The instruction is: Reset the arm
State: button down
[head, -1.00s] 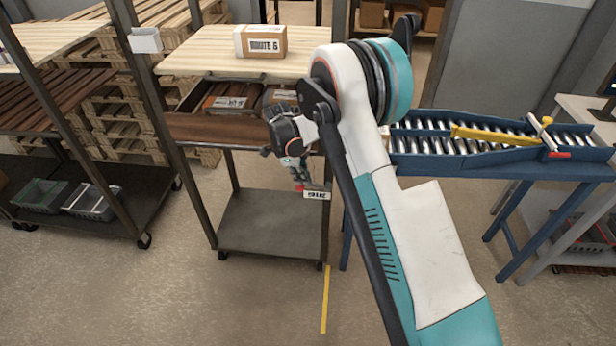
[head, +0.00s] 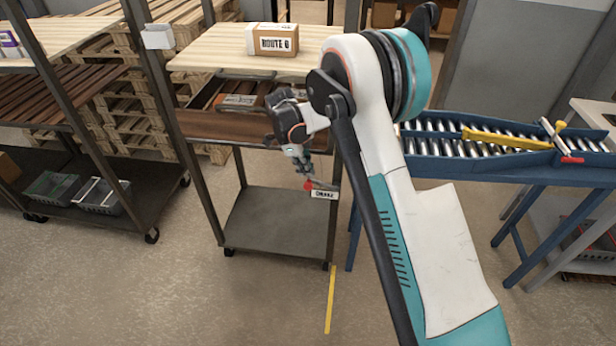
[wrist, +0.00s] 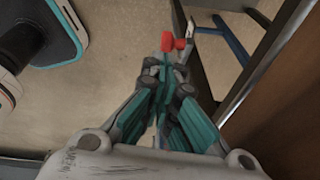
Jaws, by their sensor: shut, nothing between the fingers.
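My gripper (head: 306,181) hangs low in front of the right post of the shelf cart (head: 262,222), below its brown drawer front (head: 225,126). In the wrist view my gripper (wrist: 168,68) has its teal fingers drawn together, with nothing held between them. A small red piece (wrist: 172,42) shows just beyond the fingertips; whether it touches them I cannot tell. My arm reaches from the lower right of the head view, bent at the elbow, with the wrist pointing down.
A box marked ROUTE (head: 272,40) stands on the cart's wooden top. The open drawer holds boxes (head: 238,101). A small white label (head: 323,194) sits beside my gripper. A blue roller conveyor (head: 480,150) stands to the right. Another rack with grey baskets (head: 100,195) stands left. Front floor is open.

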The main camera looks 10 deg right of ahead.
jog(key=v, duration=0.8)
jog(key=s+d+r+n+t+y, duration=0.1)
jog(key=s+d+r+n+t, duration=0.15)
jog(key=s+r+n, duration=0.5)
jog(key=s+d+r+n+t+y, duration=0.1)
jog(key=s+d+r+n, duration=0.3)
jog(key=s+r, duration=0.55)
jog(key=s+d+n+t, duration=0.2)
jog(key=s+n, duration=0.4)
jog(key=s, duration=0.3)
jog(key=s+d+n+t, duration=0.1)
jog(key=s+n, duration=0.4)
jog(key=s, duration=0.5)
jog(key=shift+s+d+f+n+t+y, duration=0.35)
jog(key=shift+d+t+y, duration=0.05)
jog(key=shift+t, duration=0.15)
